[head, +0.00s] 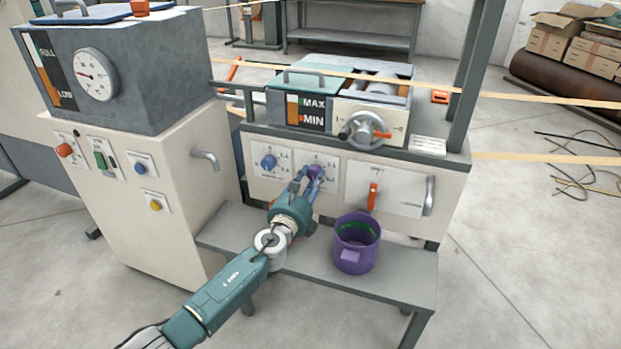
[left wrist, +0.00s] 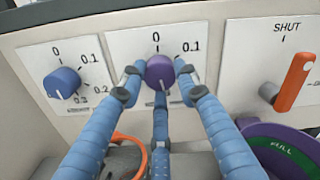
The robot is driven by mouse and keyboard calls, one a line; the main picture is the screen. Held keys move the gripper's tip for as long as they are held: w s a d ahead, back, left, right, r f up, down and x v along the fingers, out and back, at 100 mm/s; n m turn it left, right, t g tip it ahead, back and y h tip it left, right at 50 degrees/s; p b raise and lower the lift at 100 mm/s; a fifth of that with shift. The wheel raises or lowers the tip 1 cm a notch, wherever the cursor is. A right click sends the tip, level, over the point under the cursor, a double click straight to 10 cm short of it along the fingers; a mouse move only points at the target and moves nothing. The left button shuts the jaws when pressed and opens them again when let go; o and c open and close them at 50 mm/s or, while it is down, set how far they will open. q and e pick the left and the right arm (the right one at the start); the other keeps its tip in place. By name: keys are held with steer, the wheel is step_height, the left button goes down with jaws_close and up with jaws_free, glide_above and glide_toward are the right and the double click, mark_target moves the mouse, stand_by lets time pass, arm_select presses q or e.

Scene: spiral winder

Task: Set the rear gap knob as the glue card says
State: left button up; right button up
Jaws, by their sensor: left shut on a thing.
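The purple knob (left wrist: 159,72) sits on a white dial plate, and my left gripper (head: 308,184) is shut on it. In the left wrist view the fingers (left wrist: 160,88) close around it. The knob's white mark points down; 0 and 0.1 show on its dial, while the fingers hide the rest. I cannot read which knob is the rear one. A small white card (head: 428,145) lies on the machine's ledge, its print too small to read. My right gripper is not in view.
A plate with an orange lever (left wrist: 296,82) marked SHUT is right of the knobs. A purple bucket (head: 354,262) stands on the grey shelf (head: 400,284) below. A handwheel (head: 363,130) is above the knobs. A pipe spout (head: 206,158) juts out left.

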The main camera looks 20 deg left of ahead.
arm_select(q)
steer(key=shift+d+f+m, duration=0.25)
steer(key=shift+m, duration=0.55)
steer(key=shift+s+f+m, duration=0.1)
steer(key=shift+m, duration=0.2)
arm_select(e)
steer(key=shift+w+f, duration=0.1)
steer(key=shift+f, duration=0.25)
arm_select(q)
steer(key=o, duration=1.2)
steer(key=shift+c, duration=0.2)
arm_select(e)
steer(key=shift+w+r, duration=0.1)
arm_select(q)
steer(key=shift+a, duration=0.15)
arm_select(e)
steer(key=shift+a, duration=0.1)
arm_select(q)
steer(key=shift+s, duration=0.35)
steer(key=s, duration=1.1)
steer(key=shift+a, duration=0.15)
